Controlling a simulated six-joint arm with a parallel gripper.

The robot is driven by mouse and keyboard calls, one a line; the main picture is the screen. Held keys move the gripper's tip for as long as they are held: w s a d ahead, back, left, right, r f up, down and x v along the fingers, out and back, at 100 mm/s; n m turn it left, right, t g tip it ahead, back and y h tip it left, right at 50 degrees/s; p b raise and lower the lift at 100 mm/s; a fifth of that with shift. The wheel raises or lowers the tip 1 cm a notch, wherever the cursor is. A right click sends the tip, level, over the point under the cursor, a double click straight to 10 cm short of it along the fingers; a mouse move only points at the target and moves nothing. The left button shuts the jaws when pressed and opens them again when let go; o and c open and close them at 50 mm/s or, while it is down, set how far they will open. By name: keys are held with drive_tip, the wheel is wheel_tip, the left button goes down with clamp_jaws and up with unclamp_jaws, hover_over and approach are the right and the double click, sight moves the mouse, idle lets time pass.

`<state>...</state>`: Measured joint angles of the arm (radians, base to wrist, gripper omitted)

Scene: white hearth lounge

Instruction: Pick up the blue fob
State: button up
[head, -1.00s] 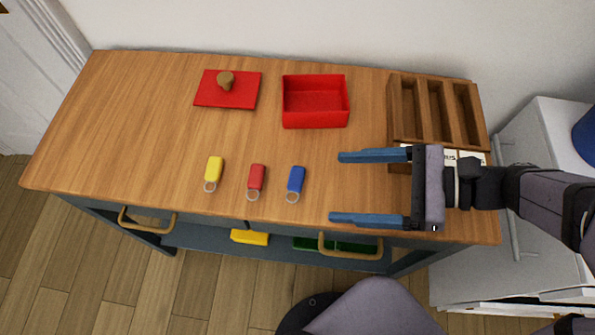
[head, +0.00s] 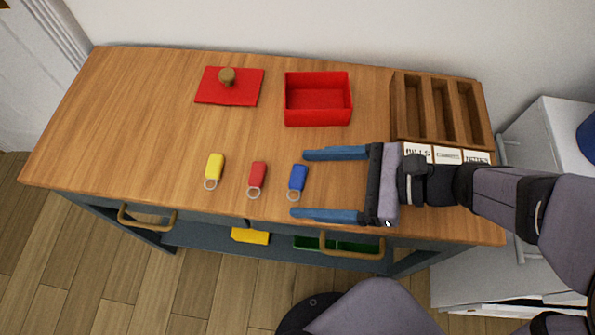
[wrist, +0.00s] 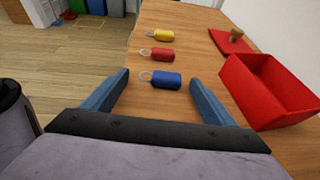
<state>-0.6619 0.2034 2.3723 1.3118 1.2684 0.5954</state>
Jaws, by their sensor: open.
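The blue fob (head: 298,178) lies on the wooden tabletop, with its metal ring toward the front edge. It is the rightmost of three fobs in a row. My gripper (head: 298,184) is open and empty, its blue fingers pointing left, with the tips at about the fob's right side in the head view. In the wrist view the blue fob (wrist: 167,79) shows ahead, in line with the gap between the fingertips (wrist: 161,80). Whether the fingers are above the fob or level with it is hard to tell.
The red fob (head: 257,175) and yellow fob (head: 214,167) lie left of the blue one. Behind are an open red box (head: 318,117) and a red lid (head: 215,92) with a wooden knob. A wooden sorter with labelled slots (head: 432,100) stands at the back right. The table's left part is clear.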

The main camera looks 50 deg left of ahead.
sight(315, 188)
drive_tip(key=c, duration=1.1)
wheel_tip(315, 188, up, 10)
drive_tip(key=p, duration=0.2)
drive_tip(key=shift+w+p, duration=0.1)
drive_tip(key=shift+p, duration=0.25)
